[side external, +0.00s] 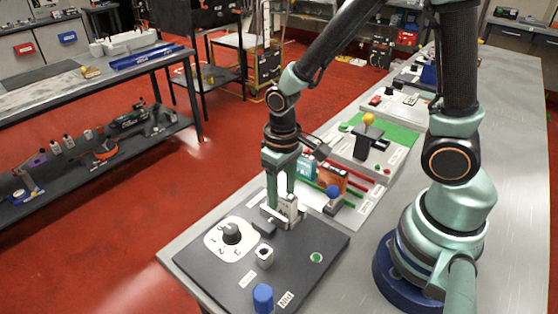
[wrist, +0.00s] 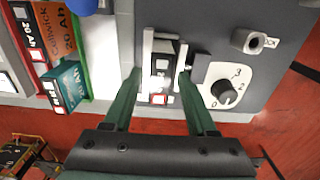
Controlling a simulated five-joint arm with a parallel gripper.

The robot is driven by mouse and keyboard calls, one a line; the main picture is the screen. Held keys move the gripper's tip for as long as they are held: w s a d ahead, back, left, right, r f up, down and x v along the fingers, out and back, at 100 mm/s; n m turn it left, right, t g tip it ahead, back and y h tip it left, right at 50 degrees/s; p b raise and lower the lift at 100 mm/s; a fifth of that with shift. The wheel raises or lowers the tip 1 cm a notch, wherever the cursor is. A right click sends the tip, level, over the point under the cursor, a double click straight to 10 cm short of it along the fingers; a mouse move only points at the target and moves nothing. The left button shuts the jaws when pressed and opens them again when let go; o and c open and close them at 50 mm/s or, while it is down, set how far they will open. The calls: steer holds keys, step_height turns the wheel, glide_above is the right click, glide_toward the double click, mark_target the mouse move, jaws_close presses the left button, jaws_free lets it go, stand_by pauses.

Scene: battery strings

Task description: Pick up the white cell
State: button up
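The white cell (side external: 290,207) stands upright in a slot at the back of the dark grey panel (side external: 205,262) in the side view. In the wrist view its end, with dark and white markings and a red square, shows as the cell (wrist: 160,70) between two pale upright walls. My gripper (side external: 281,200) points down over it. In the wrist view my gripper (wrist: 159,74) has one finger on each side of the cell, with the fingers apart. Contact between fingers and cell cannot be made out. The fingers partly hide the cell in the side view.
A teal cell (wrist: 66,85) and an orange cell (wrist: 58,38) stand in the neighbouring rack. The panel carries a dial knob (side external: 232,232), a white socket (side external: 264,256) and a blue knob (side external: 263,297). A blue ball-topped lever (side external: 333,192) stands behind.

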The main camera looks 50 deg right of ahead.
mark_target(282, 192)
jaws_close()
steer(key=shift+r, duration=2.55)
